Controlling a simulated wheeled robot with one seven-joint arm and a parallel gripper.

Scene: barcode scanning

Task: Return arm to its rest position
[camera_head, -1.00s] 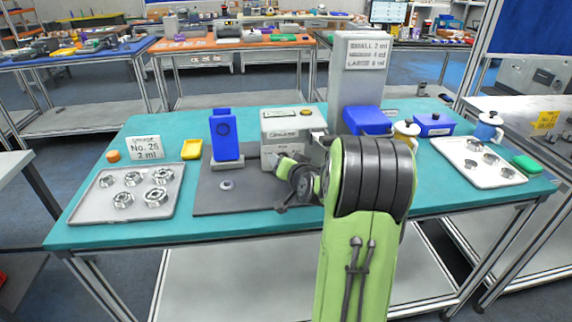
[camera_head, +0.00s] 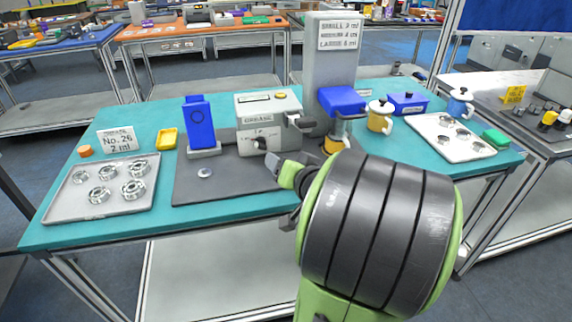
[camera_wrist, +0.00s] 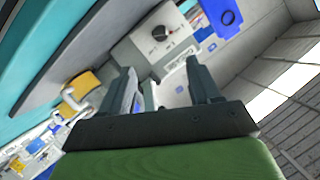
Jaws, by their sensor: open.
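My gripper (camera_wrist: 163,82) shows in the wrist view with its two dark fingers spread apart and nothing between them. In the head view my arm reaches in from the bottom right, and its large joint hides much of the hand. The hand is above the front right part of the dark mat (camera_head: 225,185), in front of the grey grease machine (camera_head: 268,115). The grease machine also shows beyond the fingers in the wrist view (camera_wrist: 150,42). A blue upright device (camera_head: 199,122) stands on the mat, and a small ring (camera_head: 205,173) lies in front of it.
A tray of several bearings (camera_head: 65,208) lies at the left of the teal table (camera_head: 170,226). A tall grey machine (camera_head: 330,65) with a blue head stands behind my arm. A yellow pot (camera_head: 379,122), a blue box (camera_head: 407,108) and a white tray (camera_head: 465,150) are at the right.

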